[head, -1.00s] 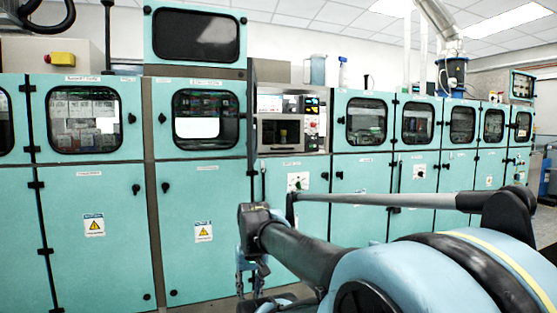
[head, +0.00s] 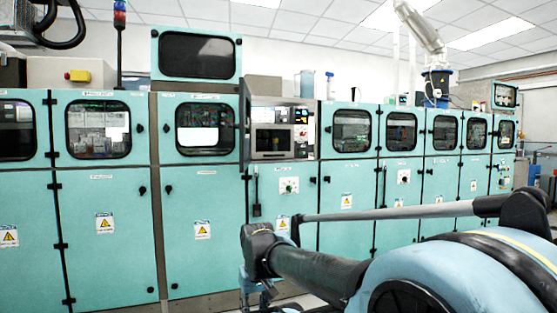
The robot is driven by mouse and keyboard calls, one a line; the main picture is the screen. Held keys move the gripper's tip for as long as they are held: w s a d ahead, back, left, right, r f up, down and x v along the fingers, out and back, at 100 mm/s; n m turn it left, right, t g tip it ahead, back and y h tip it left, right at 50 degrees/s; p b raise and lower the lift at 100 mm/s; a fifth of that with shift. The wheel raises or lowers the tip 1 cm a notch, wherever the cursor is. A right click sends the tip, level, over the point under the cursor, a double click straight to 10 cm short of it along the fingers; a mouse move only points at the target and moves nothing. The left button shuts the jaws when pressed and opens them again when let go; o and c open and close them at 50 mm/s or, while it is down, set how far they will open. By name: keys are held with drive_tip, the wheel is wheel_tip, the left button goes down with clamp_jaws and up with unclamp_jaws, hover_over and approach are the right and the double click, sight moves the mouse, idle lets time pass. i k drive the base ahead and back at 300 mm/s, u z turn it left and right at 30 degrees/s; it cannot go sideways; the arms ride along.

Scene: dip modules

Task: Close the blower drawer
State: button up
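I cannot pick out a drawer marked as the blower drawer in the head view. A recessed bay (head: 281,133) in the teal cabinet row holds a grey unit with a dark window and small controls. A narrow panel edge stands out at the bay's left side. My arm reaches forward from the lower right. My gripper (head: 256,291) seems to be the small blue and dark parts below the arm's bend, low in the picture and apart from the cabinets. It is partly hidden and too small to tell open from shut.
Teal cabinets (head: 203,225) with windows, black knobs and warning labels line the wall. Their lower doors look shut. A jug (head: 304,84) and a bottle (head: 329,86) stand on top. A blue duct unit (head: 436,87) rises at the right. My arm hides the floor at the lower right.

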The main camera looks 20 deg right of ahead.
sight(266, 141)
drive_tip(key=z, duration=0.45)
drive_tip(key=i, duration=1.7)
drive_tip(key=z, duration=0.15)
